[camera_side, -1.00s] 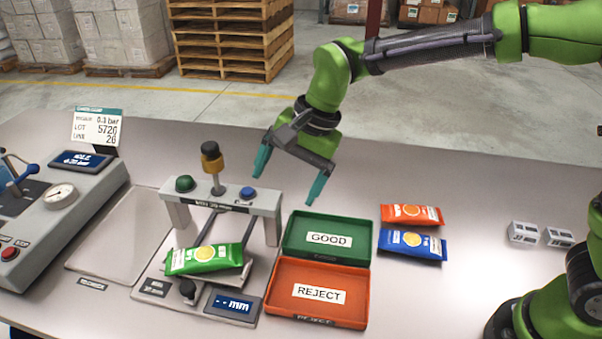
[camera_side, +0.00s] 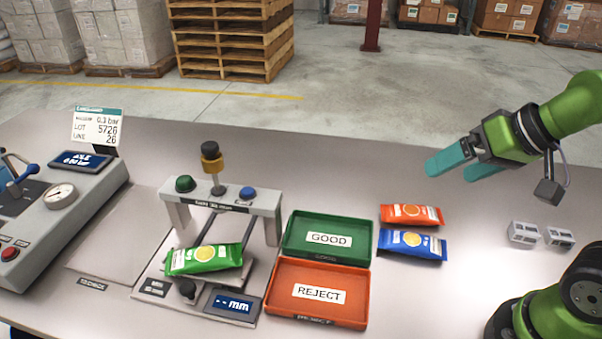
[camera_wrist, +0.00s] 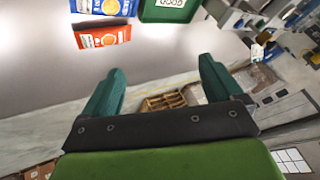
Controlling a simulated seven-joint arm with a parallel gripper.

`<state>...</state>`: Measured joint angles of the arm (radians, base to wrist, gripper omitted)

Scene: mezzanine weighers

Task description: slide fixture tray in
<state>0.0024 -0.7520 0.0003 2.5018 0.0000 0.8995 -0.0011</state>
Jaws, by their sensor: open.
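The fixture tray (camera_side: 232,272) is a grey plate on rails under the grey arch of the test fixture (camera_side: 222,197). A green packet (camera_side: 204,259) lies across it, in front of the arch, and hides much of it. A dark round knob (camera_side: 187,288) stands at the front of the fixture. My gripper (camera_side: 456,167) is open and empty in the side view, raised above the back right of the table, well right of the fixture. Its two teal fingers point left. In the wrist view my gripper (camera_wrist: 160,85) shows its fingers spread with nothing between them.
The green GOOD bin (camera_side: 328,255) and orange REJECT bin (camera_side: 318,312) stand just right of the fixture. An orange packet (camera_side: 411,215) and a blue packet (camera_side: 412,245) lie farther right. A gauge machine (camera_side: 58,197) stands at left. The back of the table is clear.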

